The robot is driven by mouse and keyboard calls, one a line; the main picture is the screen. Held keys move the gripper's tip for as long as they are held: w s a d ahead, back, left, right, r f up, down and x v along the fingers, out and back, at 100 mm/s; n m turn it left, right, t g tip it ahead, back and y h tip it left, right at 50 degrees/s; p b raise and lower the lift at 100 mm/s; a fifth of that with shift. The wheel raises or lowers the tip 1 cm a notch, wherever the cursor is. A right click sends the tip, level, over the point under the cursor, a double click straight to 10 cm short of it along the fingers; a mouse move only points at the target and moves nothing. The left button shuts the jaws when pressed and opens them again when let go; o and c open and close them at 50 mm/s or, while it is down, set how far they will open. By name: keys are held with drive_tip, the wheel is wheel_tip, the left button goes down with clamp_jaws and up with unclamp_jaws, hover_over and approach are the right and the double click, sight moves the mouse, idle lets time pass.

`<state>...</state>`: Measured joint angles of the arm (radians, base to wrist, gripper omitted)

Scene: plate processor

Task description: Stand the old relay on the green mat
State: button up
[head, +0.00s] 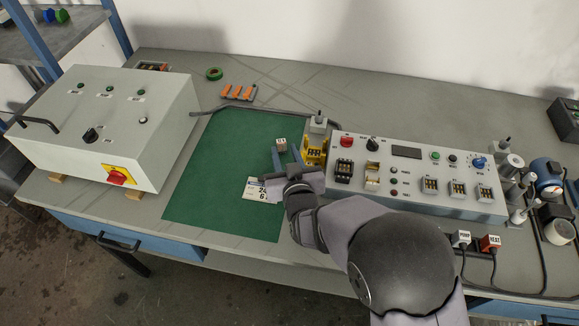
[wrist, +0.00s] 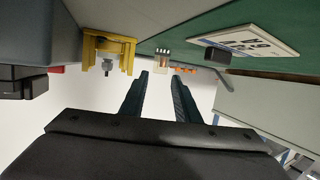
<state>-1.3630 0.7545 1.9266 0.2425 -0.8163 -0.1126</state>
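A small pale relay (head: 281,143) rests on the green mat (head: 215,175), near its right side; I take it as the old relay. In the wrist view, where the mat is at the top, the relay (wrist: 163,58) shows just beyond my fingertips, in the gap between them. It looks upright, but which end is down is too small to tell. My gripper (head: 286,155) is low over the mat, fingers pointing at the relay. In the wrist view its two fingers (wrist: 161,76) are apart with nothing clasped between them.
A yellow socket (head: 316,150) stands right of the relay, at the control panel (head: 410,160). A white numbered card (head: 258,190) lies on the mat beside my gripper. A grey switch box (head: 120,120) stands left. Orange-handled items (head: 238,93) lie behind. The mat's left part is clear.

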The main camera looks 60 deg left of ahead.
drive_tip(key=shift+b+v, duration=0.35)
drive_tip(key=shift+v, duration=2.6)
drive_tip(key=shift+w+r, duration=0.1)
drive_tip(key=shift+r, duration=0.05)
